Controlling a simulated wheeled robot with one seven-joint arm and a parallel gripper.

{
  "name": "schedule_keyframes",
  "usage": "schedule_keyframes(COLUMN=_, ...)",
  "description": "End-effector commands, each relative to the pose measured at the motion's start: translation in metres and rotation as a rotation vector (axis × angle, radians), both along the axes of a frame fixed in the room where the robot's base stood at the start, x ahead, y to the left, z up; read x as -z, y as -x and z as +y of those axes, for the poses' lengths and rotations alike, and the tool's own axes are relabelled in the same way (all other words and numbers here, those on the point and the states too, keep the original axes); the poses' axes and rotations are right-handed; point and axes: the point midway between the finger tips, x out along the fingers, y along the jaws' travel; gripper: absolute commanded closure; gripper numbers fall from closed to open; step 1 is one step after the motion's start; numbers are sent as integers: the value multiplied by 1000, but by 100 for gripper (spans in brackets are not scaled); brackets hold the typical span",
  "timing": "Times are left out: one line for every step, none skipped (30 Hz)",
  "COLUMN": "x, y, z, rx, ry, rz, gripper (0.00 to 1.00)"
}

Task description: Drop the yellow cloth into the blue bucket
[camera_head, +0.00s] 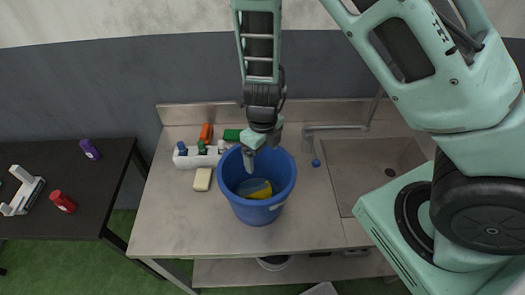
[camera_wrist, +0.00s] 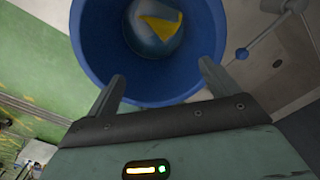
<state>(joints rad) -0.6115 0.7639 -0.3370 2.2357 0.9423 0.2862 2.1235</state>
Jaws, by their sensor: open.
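The blue bucket (camera_head: 258,207) stands upright on the metal counter, left of the sink. The yellow cloth (camera_head: 262,190) lies inside the bucket, low down near the bottom. In the wrist view the yellow cloth (camera_wrist: 165,26) shows as a folded, pointed patch within the blue bucket (camera_wrist: 92,50). My gripper (camera_head: 250,160) is above the bucket's back-left rim, pointing down. In the wrist view my gripper (camera_wrist: 163,84) has its two fingers wide apart with nothing between them, and the near bucket rim shows past the fingertips.
A white caddy (camera_head: 197,161) with bottles stands left of the bucket, with a pale sponge (camera_head: 202,179) in front. A sink (camera_head: 375,170) with a faucet (camera_head: 335,128) lies to the right. A black table (camera_head: 85,200) stands at the left. The counter's front left is clear.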

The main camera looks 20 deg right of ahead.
Motion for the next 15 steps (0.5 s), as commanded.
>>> schedule_keyframes(x=1, y=0, z=0, rx=0, ry=0, rz=0, gripper=13)
schedule_keyframes(x=1, y=0, z=0, rx=0, ry=0, rz=0, gripper=13)
schedule_keyframes(x=1, y=0, z=0, rx=0, ry=0, rz=0, gripper=13)
schedule_keyframes(x=1, y=0, z=0, rx=0, ry=0, rz=0, gripper=13)
schedule_keyframes(x=0, y=0, z=0, rx=0, ry=0, rz=0, gripper=13)
schedule_keyframes(x=-2, y=0, z=0, rx=-1, ry=0, rz=0, gripper=13)
schedule_keyframes(x=-4, y=0, z=0, rx=-1, ry=0, rz=-1, gripper=13)
schedule_keyframes(x=-6, y=0, z=0, rx=-1, ry=0, rz=-1, gripper=13)
schedule_keyframes(x=-11, y=-1, z=1, rx=-1, ry=0, rz=-3, gripper=13)
schedule_keyframes(x=-16, y=-1, z=1, rx=-3, ry=0, rz=-3, gripper=13)
schedule_keyframes(x=-21, y=-1, z=1, rx=-3, ry=0, rz=-3, gripper=13)
schedule_keyframes(x=-29, y=0, z=1, rx=-3, ry=-1, rz=-4, gripper=13)
schedule_keyframes(x=-35, y=0, z=1, rx=-3, ry=-2, rz=-4, gripper=13)
schedule_keyframes(x=-41, y=-1, z=2, rx=-4, ry=-1, rz=-5, gripper=13)
schedule_keyframes(x=-51, y=-1, z=2, rx=-6, ry=-2, rz=-6, gripper=13)
